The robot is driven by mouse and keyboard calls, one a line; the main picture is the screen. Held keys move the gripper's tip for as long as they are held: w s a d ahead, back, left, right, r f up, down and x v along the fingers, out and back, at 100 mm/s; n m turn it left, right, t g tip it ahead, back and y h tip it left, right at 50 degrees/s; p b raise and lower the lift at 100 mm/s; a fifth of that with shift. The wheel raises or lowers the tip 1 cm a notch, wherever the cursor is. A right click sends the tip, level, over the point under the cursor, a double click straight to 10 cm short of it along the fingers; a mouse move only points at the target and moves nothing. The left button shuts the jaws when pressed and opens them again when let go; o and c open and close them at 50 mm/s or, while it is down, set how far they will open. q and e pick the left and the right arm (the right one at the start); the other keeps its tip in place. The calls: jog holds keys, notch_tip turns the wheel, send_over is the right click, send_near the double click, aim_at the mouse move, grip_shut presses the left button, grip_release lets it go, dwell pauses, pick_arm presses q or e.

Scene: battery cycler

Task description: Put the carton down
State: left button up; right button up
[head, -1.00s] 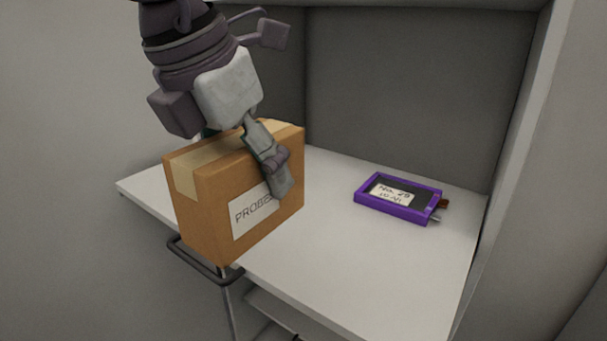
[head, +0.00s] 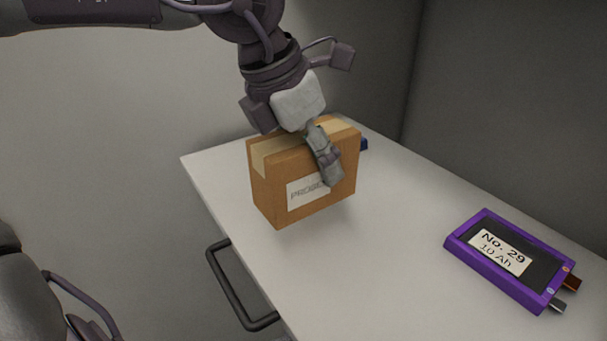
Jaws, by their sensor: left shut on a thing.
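The carton (head: 268,185) is a brown cardboard box with tan tape on top and a white label that begins "PROBE". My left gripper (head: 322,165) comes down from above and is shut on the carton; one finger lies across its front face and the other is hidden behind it. The carton is upright over the far left part of the white worktop (head: 375,255). A soft shadow shows beneath it; I cannot tell for sure whether its bottom touches the surface. My right gripper is not in view.
A purple-framed battery (head: 505,258) labelled "No. 29 10 Ah" lies on the worktop at the right. A small blue thing (head: 364,144) is partly hidden behind the carton. A dark handle (head: 236,290) sticks out at the front edge. The worktop between carton and battery is clear.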

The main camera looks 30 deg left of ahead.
pick_arm(q)
jog(key=a+f, duration=0.1)
jog(key=a, duration=0.1)
jog(key=shift+w+a+f, duration=0.3)
jog(key=shift+f, duration=0.1)
notch_tip(320, 180, down, 3)
jog(key=shift+s+f+p, duration=0.1)
jog(key=shift+p, duration=0.5)
jog(key=shift+f, duration=0.45)
jog(key=o, duration=1.3)
jog(key=shift+o, duration=0.2)
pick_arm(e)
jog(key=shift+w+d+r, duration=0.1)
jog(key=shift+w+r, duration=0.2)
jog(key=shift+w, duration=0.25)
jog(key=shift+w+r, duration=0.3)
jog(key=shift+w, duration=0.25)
